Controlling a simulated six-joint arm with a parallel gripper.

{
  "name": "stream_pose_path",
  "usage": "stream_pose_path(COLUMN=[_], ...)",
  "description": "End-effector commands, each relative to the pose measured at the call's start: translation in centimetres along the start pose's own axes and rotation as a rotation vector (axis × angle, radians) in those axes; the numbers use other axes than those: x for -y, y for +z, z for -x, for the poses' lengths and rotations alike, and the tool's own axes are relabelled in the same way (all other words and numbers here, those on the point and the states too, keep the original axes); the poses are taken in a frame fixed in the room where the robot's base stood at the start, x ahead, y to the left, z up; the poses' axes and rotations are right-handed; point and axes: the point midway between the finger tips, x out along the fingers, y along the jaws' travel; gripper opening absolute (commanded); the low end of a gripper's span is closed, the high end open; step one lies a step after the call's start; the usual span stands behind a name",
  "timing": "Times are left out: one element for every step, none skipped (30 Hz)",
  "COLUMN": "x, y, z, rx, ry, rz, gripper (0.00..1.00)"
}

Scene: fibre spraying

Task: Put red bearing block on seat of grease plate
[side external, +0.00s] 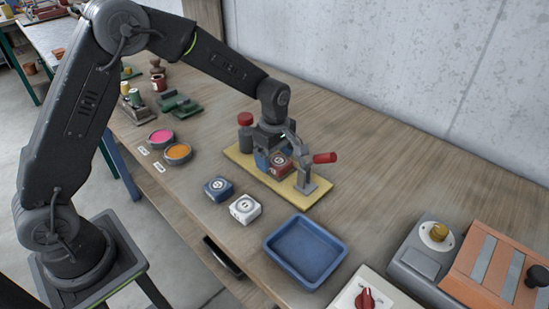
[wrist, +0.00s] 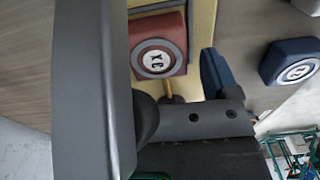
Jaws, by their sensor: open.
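The red bearing block (side external: 281,164) sits on the yellow grease plate (side external: 247,161), near its middle, just left of the toggle clamp (side external: 306,182) with the red handle. In the wrist view the red block (wrist: 174,22) shows a round white label, with the yellow plate (wrist: 204,20) beside it. My gripper (side external: 272,154) is open and low over the plate, close beside the block. I cannot tell whether it touches the block. The seat under the block is hidden.
A blue block (side external: 218,188) and a white block (side external: 245,209) stand in front of the plate. A blue tray (side external: 307,275) lies to the right. Pink (side external: 161,136) and orange (side external: 177,152) pots stand left. A red-capped jar (side external: 245,119) stands at the plate's far end.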

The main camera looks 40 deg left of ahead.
Motion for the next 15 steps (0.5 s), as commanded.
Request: stream_pose_path(x=[-0.1,-0.1,-0.1,-0.1,-0.1,-0.1,-0.1,-0.1,-0.1,-0.1,-0.1,0.0,0.0,0.0,-0.1], y=[0.0,0.0,0.0,0.0,0.0,0.0,0.0,0.0,0.0,0.0,0.0,0.0,0.0,0.0,0.0], z=[1.0,1.6,2.4,3.1,3.7,4.7,5.3,5.9,6.7,7.3,7.8,8.5,9.0,9.4,9.8], rx=[0.0,0.0,0.0,0.0,0.0,0.0,0.0,0.0,0.0,0.0,0.0,0.0,0.0,0.0,0.0], ry=[0.005,0.006,0.006,0.007,0.006,0.007,0.007,0.006,0.006,0.005,0.006,0.005,0.005,0.003,0.003], rz=[0.0,0.0,0.0,0.0,0.0,0.0,0.0,0.0,0.0,0.0,0.0,0.0,0.0,0.0,0.0], gripper=[0.81,0.81,0.81,0.81,0.81,0.81,0.81,0.81,0.81,0.81,0.81,0.81,0.81,0.81,0.81])
